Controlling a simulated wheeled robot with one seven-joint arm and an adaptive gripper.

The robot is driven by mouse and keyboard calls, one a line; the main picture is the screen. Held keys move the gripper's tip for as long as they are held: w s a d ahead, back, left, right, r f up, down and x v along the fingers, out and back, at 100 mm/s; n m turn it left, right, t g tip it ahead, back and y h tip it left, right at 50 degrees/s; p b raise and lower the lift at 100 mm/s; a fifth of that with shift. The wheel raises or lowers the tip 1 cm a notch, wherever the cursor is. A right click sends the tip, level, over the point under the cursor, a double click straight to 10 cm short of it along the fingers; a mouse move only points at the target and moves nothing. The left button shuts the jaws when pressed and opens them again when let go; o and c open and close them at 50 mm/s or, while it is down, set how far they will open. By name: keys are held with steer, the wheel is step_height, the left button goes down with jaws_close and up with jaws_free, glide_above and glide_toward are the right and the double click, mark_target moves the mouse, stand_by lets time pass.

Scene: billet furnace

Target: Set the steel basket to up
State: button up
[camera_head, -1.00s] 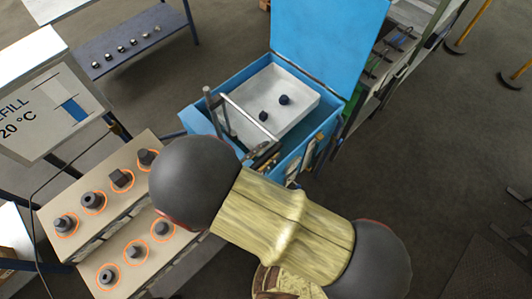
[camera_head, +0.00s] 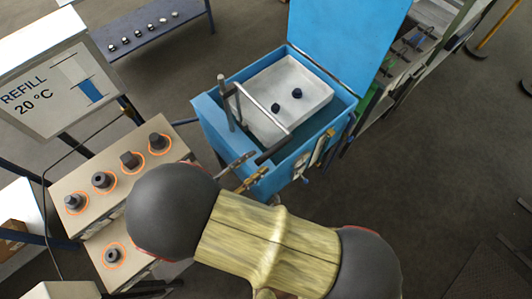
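The steel basket (camera_head: 272,122) is a light grey, shallow tray inside the blue tank (camera_head: 207,118). My gripper (camera_head: 246,170) is at the tank's near left edge, a little below and left of the grip's end. Its two fingers look parted with nothing between them. My arm hides the gripper's body.
The tank's blue lid (camera_head: 345,40) stands open at the back. At left are a bench (camera_head: 130,180) with ringed dark parts and a REFILL 20 °C sign (camera_head: 50,95). A rack (camera_head: 420,55) stands at right. The floor at lower right is mostly clear.

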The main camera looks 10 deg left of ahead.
steer(key=shift+v, duration=1.3)
steer(key=w+d+r+m+g+y+b, duration=0.1)
steer(key=w+d+r+m+g+b, duration=0.15)
steer(key=d+m+g, duration=0.5)
steer(key=w+d+r+m+g+y+b, duration=0.1)
steer(key=w+d+r+m+g, duration=0.3)
steer(key=d, duration=0.6)
steer(key=s+d+r+m+t+y+b, duration=0.1)
steer(key=s+d+r+m+y+b, duration=0.1)
steer(key=d+m+y, duration=0.3)
steer(key=s+d+r+m+t+y+b, duration=0.2)
steer(key=s+d+r+m+y+b, duration=0.1)
steer(key=d, duration=0.4)
steer(key=shift+s+d+r+m+y, duration=0.15)
steer(key=shift+s+r+m+y, duration=0.15)
steer(key=shift+r+m+y, duration=0.6)
